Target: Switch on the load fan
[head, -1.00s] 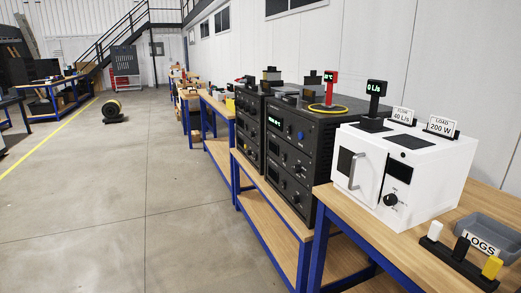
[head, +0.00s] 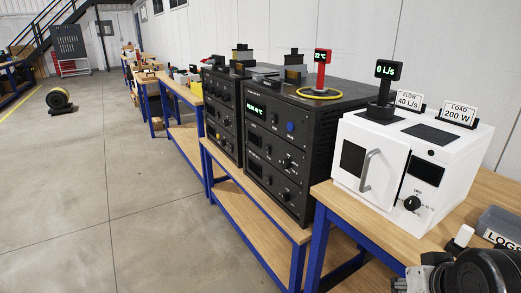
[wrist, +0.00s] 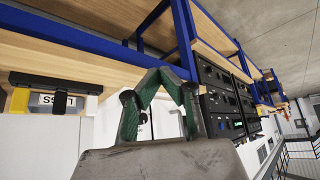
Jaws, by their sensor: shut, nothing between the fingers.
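A white box unit (head: 385,160) stands on the wooden bench at the right in the head view. Its front has a door with a grey handle (head: 369,171) and a black rotary knob (head: 411,203) under a small "OFF" label. A display (head: 387,70) on top reads 0 L/s, beside cards reading "FLOW 40 L/s" (head: 408,101) and "LOAD 200 W" (head: 459,113). My gripper (wrist: 160,76) is shut and empty in the wrist view, with white surfaces partly hidden behind it. Only dark parts of my arm show at the head view's lower right, apart from the knob.
Black rack units (head: 290,150) stand left of the white box, with a red display (head: 322,58) on top. A grey "LOGS" bin (head: 499,226) and a white block (head: 464,235) lie at the right.

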